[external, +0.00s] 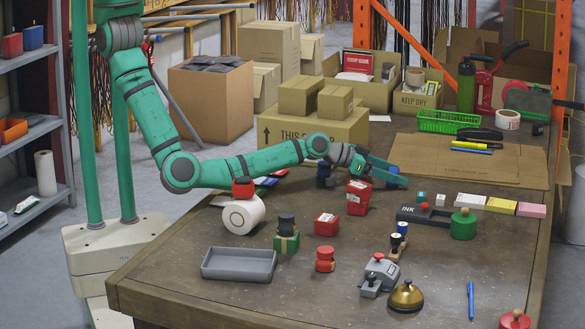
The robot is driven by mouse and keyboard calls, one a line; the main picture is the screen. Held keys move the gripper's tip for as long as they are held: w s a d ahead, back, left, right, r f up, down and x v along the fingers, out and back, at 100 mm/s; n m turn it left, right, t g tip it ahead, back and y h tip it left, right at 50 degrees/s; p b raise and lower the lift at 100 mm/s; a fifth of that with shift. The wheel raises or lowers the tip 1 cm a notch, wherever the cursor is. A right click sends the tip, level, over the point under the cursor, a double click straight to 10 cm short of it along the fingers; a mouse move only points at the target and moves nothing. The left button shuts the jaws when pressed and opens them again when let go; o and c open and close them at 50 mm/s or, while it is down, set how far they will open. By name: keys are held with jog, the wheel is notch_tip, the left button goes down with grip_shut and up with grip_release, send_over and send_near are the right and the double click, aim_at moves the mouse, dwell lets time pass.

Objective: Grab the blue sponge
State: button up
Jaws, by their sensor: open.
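My gripper (397,176) is at the middle of the table, low and pointing right, with its fingers apart and nothing seen between them. A red box (359,197) stands just below and left of its fingers in the picture. No thing is clearly a blue sponge.
A white tape roll (243,215), a grey tray (238,263), a red cube (326,224) and a brass bell (406,296) stand nearer the front. A green basket (449,122) and cardboard boxes (313,125) stand behind. A blue pen (470,301) lies at the right.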

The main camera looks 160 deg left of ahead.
jog(key=shift+a, duration=0.1)
jog(key=shift+c, duration=0.4)
jog(key=c, duration=0.9)
jog(key=shift+c, duration=0.2)
